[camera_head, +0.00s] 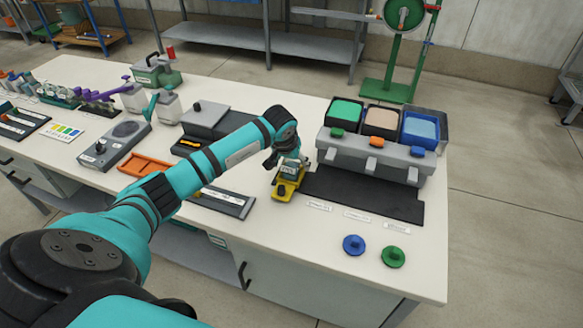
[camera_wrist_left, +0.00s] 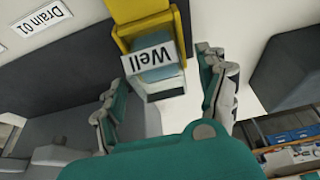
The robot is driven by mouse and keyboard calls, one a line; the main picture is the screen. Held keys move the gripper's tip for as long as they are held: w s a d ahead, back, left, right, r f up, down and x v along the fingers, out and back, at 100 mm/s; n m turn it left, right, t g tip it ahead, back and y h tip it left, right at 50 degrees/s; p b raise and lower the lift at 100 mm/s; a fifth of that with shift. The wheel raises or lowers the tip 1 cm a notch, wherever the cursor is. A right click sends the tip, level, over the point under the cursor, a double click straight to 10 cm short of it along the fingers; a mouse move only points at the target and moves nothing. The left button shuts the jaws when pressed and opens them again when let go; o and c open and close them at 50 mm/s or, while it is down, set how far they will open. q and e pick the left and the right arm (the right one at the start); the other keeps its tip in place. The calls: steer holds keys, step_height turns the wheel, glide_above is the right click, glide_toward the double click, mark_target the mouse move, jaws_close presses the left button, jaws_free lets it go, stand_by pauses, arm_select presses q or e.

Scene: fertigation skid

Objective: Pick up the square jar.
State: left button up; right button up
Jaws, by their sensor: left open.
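A small square jar (camera_head: 290,171) with a teal-grey body sits in a yellow holder (camera_head: 284,191) near the middle of the bench. In the left wrist view the jar (camera_wrist_left: 160,82) carries a white label reading "Well", with the yellow holder (camera_wrist_left: 140,12) behind it. My left gripper (camera_head: 284,158) is at the jar, partly hiding it in the head view. In the left wrist view its open fingers (camera_wrist_left: 157,64) stand on either side of the jar, with gaps visible. My right gripper is not in view.
A grey rack with green, beige and blue bins (camera_head: 380,118) stands right of the jar, beside a dark mat (camera_head: 360,191). Blue (camera_head: 353,244) and green (camera_head: 393,257) knobs lie near the front edge. An orange tray (camera_head: 146,164) is to the left.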

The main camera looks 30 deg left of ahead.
arm_select(q)
steer(key=c, duration=1.3)
steer(key=shift+w+r, duration=0.1)
steer(key=shift+r, duration=0.5)
step_height(320, 180, up, 14)
steer(key=shift+r+p, duration=0.1)
steer(key=shift+p, duration=0.8)
